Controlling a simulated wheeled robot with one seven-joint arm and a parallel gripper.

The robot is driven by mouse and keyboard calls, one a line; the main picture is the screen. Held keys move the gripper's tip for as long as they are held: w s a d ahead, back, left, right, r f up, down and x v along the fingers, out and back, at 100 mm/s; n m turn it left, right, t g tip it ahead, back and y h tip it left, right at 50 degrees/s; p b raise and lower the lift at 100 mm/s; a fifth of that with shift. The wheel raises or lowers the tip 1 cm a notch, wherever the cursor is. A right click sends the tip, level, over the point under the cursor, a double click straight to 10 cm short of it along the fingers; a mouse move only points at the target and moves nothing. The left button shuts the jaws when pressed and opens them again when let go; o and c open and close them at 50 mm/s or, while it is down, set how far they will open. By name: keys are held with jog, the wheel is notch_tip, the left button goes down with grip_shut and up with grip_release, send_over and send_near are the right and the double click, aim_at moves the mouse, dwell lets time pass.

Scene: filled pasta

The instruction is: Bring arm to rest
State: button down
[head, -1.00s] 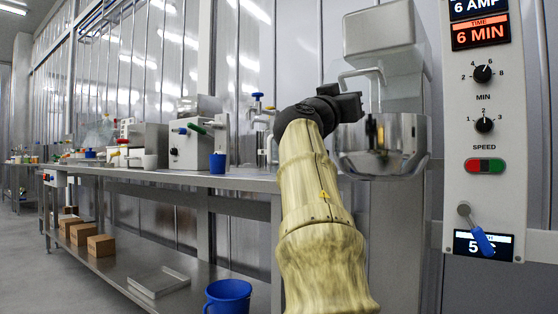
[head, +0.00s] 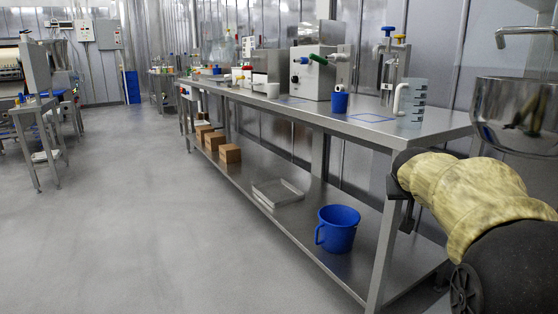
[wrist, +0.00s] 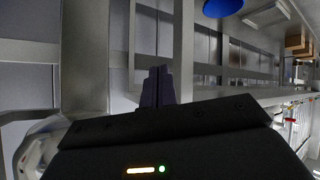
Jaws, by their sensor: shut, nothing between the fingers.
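My arm (head: 465,195), in a tan sleeve with a dark lower part, is at the right of the head view, folded low beside the near end of the steel bench. My gripper shows in the wrist view (wrist: 158,88) with its two dark fingers together and nothing between them. In the head view the gripper is mostly hidden behind the sleeve; only dark parts show by the bench leg. I cannot tell how far the gripper is from that leg.
The steel bench (head: 365,127) carries a measuring jug (head: 413,103), a blue cup (head: 340,101) and machines. A blue bucket (head: 338,232), a tray (head: 279,193) and cardboard boxes are on its lower shelf. A steel bowl (head: 515,105) is above my arm.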

jog(key=s+a+f+n+g+y+p, duration=0.1)
jog(key=s+a+f+g+y+p, duration=0.1)
jog(key=s+a+f+p, duration=0.45)
jog(key=s+a+f+n+g+y+p, duration=0.1)
jog(key=s+a+f+g+y+p, duration=0.2)
jog(key=s, duration=0.6)
jog(key=s+a+f+n+g+y+p, duration=0.1)
jog(key=s+a+f+g+p, duration=0.2)
jog(key=s+a, duration=0.45)
notch_tip(320, 180, up, 38)
jog(key=d+t+p, duration=0.1)
jog(key=p, duration=3.7)
jog(key=shift+s, duration=0.2)
jog(key=shift+f, duration=0.15)
